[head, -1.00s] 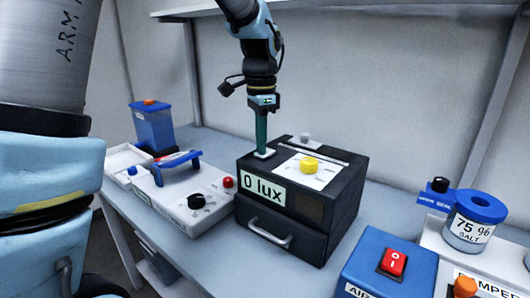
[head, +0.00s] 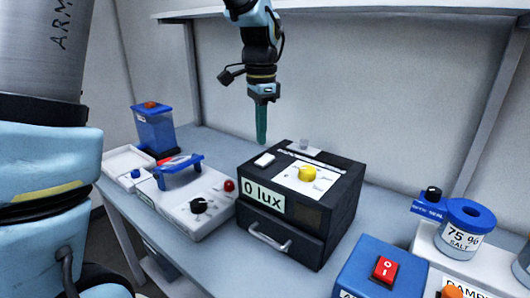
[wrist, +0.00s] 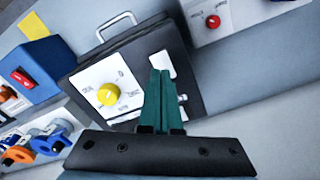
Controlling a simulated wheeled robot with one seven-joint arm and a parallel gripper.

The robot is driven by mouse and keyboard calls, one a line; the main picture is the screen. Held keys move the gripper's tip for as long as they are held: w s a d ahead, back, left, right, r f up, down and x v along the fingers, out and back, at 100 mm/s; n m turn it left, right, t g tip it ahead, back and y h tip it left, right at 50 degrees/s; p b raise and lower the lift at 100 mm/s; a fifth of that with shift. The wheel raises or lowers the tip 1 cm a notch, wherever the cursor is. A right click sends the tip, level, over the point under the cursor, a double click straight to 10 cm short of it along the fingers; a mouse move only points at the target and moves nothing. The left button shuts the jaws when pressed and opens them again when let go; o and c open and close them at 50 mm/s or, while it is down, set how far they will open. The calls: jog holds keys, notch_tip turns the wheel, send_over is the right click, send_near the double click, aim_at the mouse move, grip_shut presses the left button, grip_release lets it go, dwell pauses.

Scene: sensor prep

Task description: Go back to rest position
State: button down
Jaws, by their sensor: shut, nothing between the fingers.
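My gripper (head: 261,140) points straight down above the back left part of the black box (head: 297,250) marked "0 lux". Its green fingers are shut together with nothing between them, and their tips are clear of the box top. In the wrist view, my gripper (wrist: 163,62) shows over the box (wrist: 140,60). On the box top are a white rocker switch (head: 264,160) and a yellow knob (head: 307,173) on a white dial plate. The drawer with a grey handle (head: 270,237) at the box front looks shut.
Left of the box stands a white device (head: 180,200) with a blue handle, and behind it a blue container (head: 154,128). At the right are a blue box with a red switch (head: 384,268) and a salt jar (head: 464,232). A shelf runs along the wall above. Free air surrounds my gripper.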

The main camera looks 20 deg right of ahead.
notch_tip(320, 180, up, 2)
jog(key=shift+p, duration=0.55)
jog(key=w+a+f+n, duration=0.1)
jog(key=a+f+n, duration=0.25)
jog(key=a, duration=0.55)
jog(key=w+a+f+n, duration=0.1)
jog(key=a+f+n, duration=0.1)
jog(key=a+n, duration=0.45)
jog(key=s+a+f+n, duration=0.2)
jog(key=s+a+n, duration=0.1)
jog(key=a, duration=0.4)
jog(key=s+a+f+n+t+b, duration=0.1)
jog(key=s+a+f+n, duration=0.2)
jog(key=a, duration=0.4)
jog(key=shift+a+n+t, duration=0.3)
jog(key=shift+a+n, duration=0.05)
jog(key=shift+n, duration=0.25)
